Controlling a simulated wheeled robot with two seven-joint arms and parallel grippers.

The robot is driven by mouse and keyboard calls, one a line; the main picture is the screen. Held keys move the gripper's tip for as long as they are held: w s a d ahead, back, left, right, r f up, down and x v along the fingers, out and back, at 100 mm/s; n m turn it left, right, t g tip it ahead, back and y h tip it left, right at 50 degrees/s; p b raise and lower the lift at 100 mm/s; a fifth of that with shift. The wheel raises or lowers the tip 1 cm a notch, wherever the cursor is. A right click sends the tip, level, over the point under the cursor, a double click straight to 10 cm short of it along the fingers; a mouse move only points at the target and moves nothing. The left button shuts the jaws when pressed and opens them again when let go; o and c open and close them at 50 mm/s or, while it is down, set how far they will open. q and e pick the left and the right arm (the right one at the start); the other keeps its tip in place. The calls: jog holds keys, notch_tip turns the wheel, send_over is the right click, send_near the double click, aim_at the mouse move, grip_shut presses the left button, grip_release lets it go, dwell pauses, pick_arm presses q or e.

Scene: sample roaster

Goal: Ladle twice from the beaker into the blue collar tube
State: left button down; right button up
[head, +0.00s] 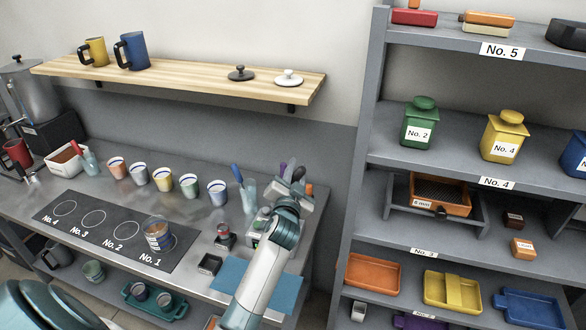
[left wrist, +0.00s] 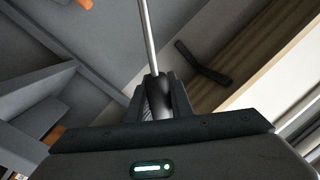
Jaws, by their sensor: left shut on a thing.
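My left gripper (head: 290,188) is above the right end of the counter. In the left wrist view its fingers (left wrist: 157,98) are shut on a dark handle from which a thin metal rod (left wrist: 147,40) extends; this looks like the ladle, with its bowl out of frame. A clear beaker-like vessel (head: 158,234) with a pale label and a blue band stands on the hot plate near No. 1. A clear vessel (head: 248,196) with a blue piece at its top stands left of my gripper; I cannot tell whether it is the blue collar tube. My right gripper is not seen.
Several blue-rimmed cups (head: 163,180) stand in a row behind the hot plate (head: 95,222). A small red-topped item (head: 224,236), a dark square tray (head: 210,265) and a blue mat (head: 285,288) lie near my arm. A shelf unit (head: 362,180) rises on the right.

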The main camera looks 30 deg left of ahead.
pick_arm(q)
jog(key=w+d+f+m+b, duration=0.3)
jog(key=d+f+m, duration=0.4)
jog(key=f+m, duration=0.3)
jog(key=shift+w+d+f+m+b, duration=0.2)
jog(key=shift+f+m+b, duration=0.25)
jog(key=shift+m, duration=0.75)
dwell(1.7)
dwell(1.0)
